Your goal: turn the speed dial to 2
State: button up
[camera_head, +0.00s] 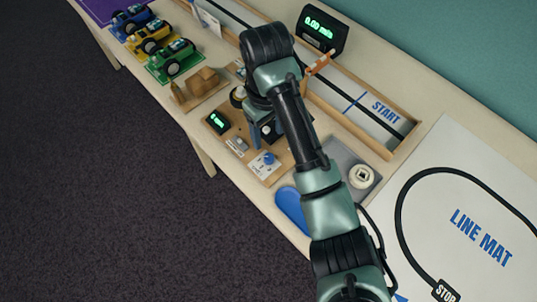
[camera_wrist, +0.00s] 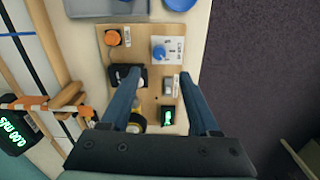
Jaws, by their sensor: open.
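The speed dial is a small blue knob (camera_head: 269,158) on a white printed card at the near corner of a wooden control board (camera_head: 258,178). In the wrist view the blue knob (camera_wrist: 158,52) sits on its card (camera_wrist: 177,47), beyond the fingertips. The card's marks and the knob's pointer are too small to read. My gripper (camera_wrist: 160,74) is open and empty, pointing down over the board, its fingers apart on either side of a grey switch. In the head view my gripper (camera_head: 264,137) is partly hidden by my arm, behind the knob and apart from it.
The board also carries an orange button (camera_wrist: 113,39), a grey switch (camera_wrist: 168,86) and a green-lit display (camera_wrist: 168,115). A track with a START mark (camera_head: 385,112) and a 0.00 m/s readout (camera_head: 320,27) lie behind. A grey tray (camera_head: 340,153) and blue pad (camera_head: 291,208) lie beside the board.

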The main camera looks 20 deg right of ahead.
aim_at(269, 156)
notch_tip(269, 156, down, 11)
jog(key=shift+w+d+r+b, duration=0.1)
jog(key=shift+b, duration=1)
grip_shut()
